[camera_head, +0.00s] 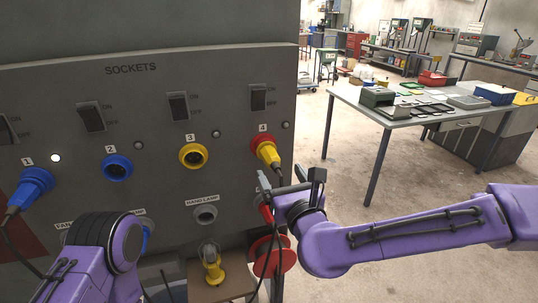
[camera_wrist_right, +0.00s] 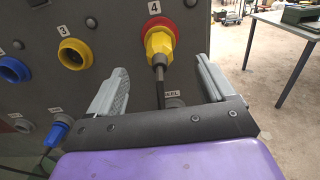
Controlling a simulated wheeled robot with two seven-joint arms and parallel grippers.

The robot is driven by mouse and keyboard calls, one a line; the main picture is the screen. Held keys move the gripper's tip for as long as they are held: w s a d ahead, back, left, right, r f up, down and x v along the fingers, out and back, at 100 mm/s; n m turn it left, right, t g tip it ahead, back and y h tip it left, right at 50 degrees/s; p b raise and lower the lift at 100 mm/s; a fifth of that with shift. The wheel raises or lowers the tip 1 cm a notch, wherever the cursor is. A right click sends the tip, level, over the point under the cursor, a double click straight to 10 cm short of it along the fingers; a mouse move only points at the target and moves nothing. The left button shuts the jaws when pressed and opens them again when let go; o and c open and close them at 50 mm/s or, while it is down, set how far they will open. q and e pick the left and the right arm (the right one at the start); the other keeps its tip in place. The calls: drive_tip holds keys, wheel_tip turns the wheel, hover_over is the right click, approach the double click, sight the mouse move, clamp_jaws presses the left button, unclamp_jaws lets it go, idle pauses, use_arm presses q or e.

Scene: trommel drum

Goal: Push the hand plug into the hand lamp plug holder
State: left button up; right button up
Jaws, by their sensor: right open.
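A yellow plug (camera_head: 267,154) sits in the red socket 4, tilted down, with a dark cable below it; it also shows in the right wrist view (camera_wrist_right: 158,42). The hand lamp plug holder (camera_head: 206,214) is a grey round fitting under the HAND LAMP label, and it looks empty. My right gripper (camera_head: 284,188) is open just below the yellow plug. In the right wrist view its fingers (camera_wrist_right: 160,78) stand apart on either side of the plug's cable, with nothing clamped. My left arm shows at lower left; its gripper is out of sight.
A blue plug (camera_head: 33,187) sits in socket 1. Blue socket 2 (camera_head: 117,168) and yellow socket 3 (camera_head: 193,155) are empty. A yellow lamp (camera_head: 212,263) hangs below the holder. A red reel (camera_head: 272,257) stands below my right gripper. A worktable (camera_head: 400,118) is at right.

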sight(270, 157)
drive_tip(key=shift+w+a, duration=0.15)
drive_tip(key=shift+w, duration=0.3)
drive_tip(key=x, duration=0.6)
drive_tip(key=shift+f+p, duration=0.1)
drive_tip(key=shift+p, duration=0.2)
drive_tip(key=shift+x, duration=0.85)
drive_tip(key=shift+b, duration=0.35)
drive_tip(key=shift+b, duration=0.3)
